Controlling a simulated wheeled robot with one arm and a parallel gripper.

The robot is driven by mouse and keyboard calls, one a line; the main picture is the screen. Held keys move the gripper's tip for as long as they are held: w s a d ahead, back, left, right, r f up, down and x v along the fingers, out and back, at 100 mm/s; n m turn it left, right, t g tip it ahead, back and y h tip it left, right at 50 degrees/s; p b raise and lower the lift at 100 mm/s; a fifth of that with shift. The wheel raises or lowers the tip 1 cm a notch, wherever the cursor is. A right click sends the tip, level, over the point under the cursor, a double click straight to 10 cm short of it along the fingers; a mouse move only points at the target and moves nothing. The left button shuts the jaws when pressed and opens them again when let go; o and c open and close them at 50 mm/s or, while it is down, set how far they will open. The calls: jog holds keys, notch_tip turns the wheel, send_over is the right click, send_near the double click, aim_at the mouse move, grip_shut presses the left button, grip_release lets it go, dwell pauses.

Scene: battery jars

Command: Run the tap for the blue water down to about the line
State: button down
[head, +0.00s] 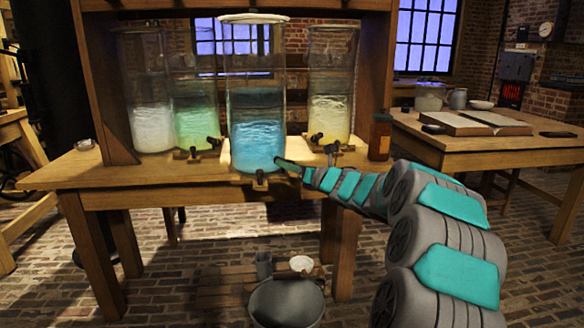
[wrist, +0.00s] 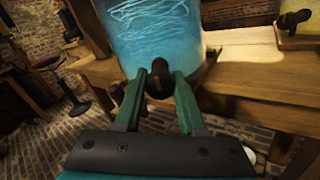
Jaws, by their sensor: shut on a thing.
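The tall glass jar of blue water (head: 257,130) stands at the front edge of the wooden bench; it also fills the top of the wrist view (wrist: 155,35). The water is darker in its upper part, and I cannot make out a clear line on the glass. A dark tap (head: 260,178) shows low at the jar's front. My gripper (head: 282,163) reaches in from the right at the jar's base. In the wrist view my gripper (wrist: 160,88) has its green fingers closed around a dark tap handle (wrist: 159,78). Whether water is flowing cannot be told.
Jars of white (head: 152,128), green (head: 196,127) and yellow (head: 329,118) liquid stand behind on the bench (head: 100,172). A brown bottle (head: 380,138) is at the bench's right end. A large grey basin (head: 286,302) sits on the floor below. A side table (head: 440,145) holds an open book.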

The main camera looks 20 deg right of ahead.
jog(key=shift+f+b, duration=0.15)
jog(key=shift+b, duration=0.15)
jog(key=shift+f+b, duration=0.15)
jog(key=shift+b, duration=0.4)
jog(key=shift+n+b, duration=0.5)
jog(key=shift+b, duration=0.4)
jog(key=n+b, duration=0.3)
jog(key=b, duration=0.5)
jog(key=n+b, duration=0.1)
jog(key=b, duration=0.1)
jog(key=shift+b, duration=0.4)
jog(key=shift+r+n, duration=0.3)
jog(key=shift+n, duration=0.5)
